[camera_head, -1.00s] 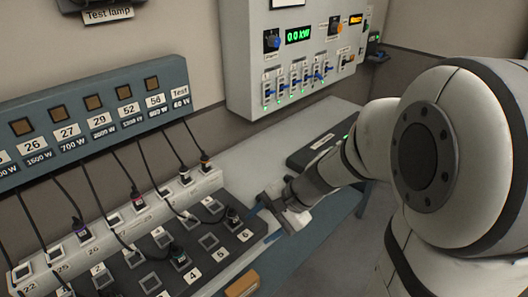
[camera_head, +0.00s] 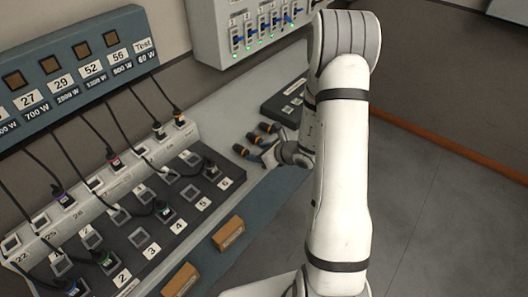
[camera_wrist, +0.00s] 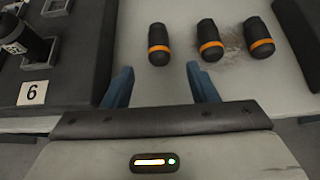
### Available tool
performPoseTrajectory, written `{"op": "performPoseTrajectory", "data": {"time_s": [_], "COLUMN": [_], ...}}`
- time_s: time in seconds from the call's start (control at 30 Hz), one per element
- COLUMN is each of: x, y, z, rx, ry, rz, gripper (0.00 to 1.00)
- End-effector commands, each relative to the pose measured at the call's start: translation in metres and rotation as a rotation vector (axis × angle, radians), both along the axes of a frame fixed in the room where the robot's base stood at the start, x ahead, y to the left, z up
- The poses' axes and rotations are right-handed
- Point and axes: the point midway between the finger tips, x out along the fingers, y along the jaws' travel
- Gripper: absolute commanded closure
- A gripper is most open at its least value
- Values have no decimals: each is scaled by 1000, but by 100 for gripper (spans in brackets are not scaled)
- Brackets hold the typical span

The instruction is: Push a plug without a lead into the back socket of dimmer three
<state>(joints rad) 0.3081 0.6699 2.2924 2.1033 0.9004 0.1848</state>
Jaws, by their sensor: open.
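Three black plugs with orange bands and no leads lie in a row on the bench: a left plug (camera_wrist: 158,45), a middle plug (camera_wrist: 210,40) and a right plug (camera_wrist: 258,37). In the head view, the near plug (camera_head: 240,150) lies just beside my gripper (camera_head: 266,152). In the wrist view my gripper (camera_wrist: 160,82) is open and empty, with the left plug beyond the gap between its blue fingers. The dark dimmer panel (camera_head: 232,170) has two rows of sockets. The back socket of dimmer three (camera_head: 119,217) looks empty.
Leads hang from the blue-grey box (camera_head: 90,60) over the panel, several ending in plugs. A plug stands in dimmer six's front socket (camera_head: 210,168). Two tan blocks, one here (camera_head: 228,232), sit along the front edge. A dark box (camera_head: 285,100) lies beyond the plugs.

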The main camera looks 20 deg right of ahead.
Motion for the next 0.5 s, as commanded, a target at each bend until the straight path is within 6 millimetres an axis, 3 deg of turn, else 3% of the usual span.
{"op": "performPoseTrajectory", "data": {"time_s": [0.2,0.5], "x": [22,41], "y": [17,31], "z": [-23,-35], "rx": [-1,-1], "ry": [-2,-1], "rz": [4,5], "gripper": [47,47]}}
